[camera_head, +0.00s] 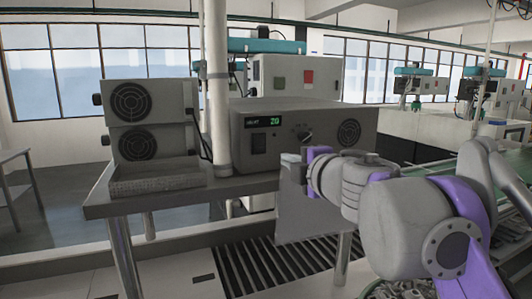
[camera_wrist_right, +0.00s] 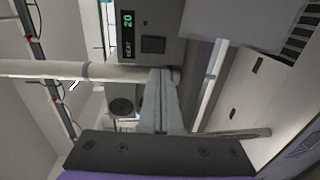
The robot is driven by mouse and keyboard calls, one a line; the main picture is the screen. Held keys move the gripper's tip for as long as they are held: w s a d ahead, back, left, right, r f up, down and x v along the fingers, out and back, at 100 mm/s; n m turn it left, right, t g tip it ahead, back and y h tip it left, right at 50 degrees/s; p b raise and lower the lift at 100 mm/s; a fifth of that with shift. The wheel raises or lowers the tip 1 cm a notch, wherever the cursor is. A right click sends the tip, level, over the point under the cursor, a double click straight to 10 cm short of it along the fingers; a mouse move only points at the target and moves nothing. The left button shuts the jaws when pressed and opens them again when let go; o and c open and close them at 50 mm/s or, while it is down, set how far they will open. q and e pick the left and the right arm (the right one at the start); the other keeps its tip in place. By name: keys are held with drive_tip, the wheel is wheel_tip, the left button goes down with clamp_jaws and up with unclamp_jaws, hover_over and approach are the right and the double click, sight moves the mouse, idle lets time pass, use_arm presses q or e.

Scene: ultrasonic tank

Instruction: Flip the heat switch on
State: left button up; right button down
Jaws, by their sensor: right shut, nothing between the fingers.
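The heat switch (camera_head: 258,143) is a black square rocker on the front of a grey control box (camera_head: 365,118), below a green display (camera_head: 262,121) reading 20. Its rocker position is too small to tell. The switch also shows in the right wrist view (camera_wrist_right: 153,44), where the picture is turned sideways. My right gripper (camera_head: 290,159) is shut and empty, in front of the box and to the right of and slightly below the switch. In the right wrist view its closed fingers (camera_wrist_right: 162,74) point toward the panel, apart from the switch. My left gripper is not in view.
A knob (camera_head: 303,134) and a fan grille (camera_head: 349,133) are on the same panel. A pale vertical pole (camera_head: 217,90) stands just left of the box. Two stacked fan units (camera_head: 146,118) stand further left on the table (camera_head: 105,207).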

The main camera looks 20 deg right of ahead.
sight(260, 151)
drive_tip(key=shift+w, duration=0.15)
drive_tip(key=w, duration=0.4)
drive_tip(key=w+f+p, duration=0.1)
drive_tip(key=w, duration=0.3)
drive_tip(key=w+p, duration=0.1)
drive_tip(key=w, duration=0.3)
drive_tip(key=shift+w+d+f, duration=0.2)
drive_tip(key=shift+w+d, duration=0.15)
drive_tip(key=shift+w+f, duration=0.15)
drive_tip(key=shift+w, duration=0.35)
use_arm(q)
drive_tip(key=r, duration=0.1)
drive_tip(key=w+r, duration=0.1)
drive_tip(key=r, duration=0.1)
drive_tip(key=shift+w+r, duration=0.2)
use_arm(e)
drive_tip(key=shift+w+f, duration=0.1)
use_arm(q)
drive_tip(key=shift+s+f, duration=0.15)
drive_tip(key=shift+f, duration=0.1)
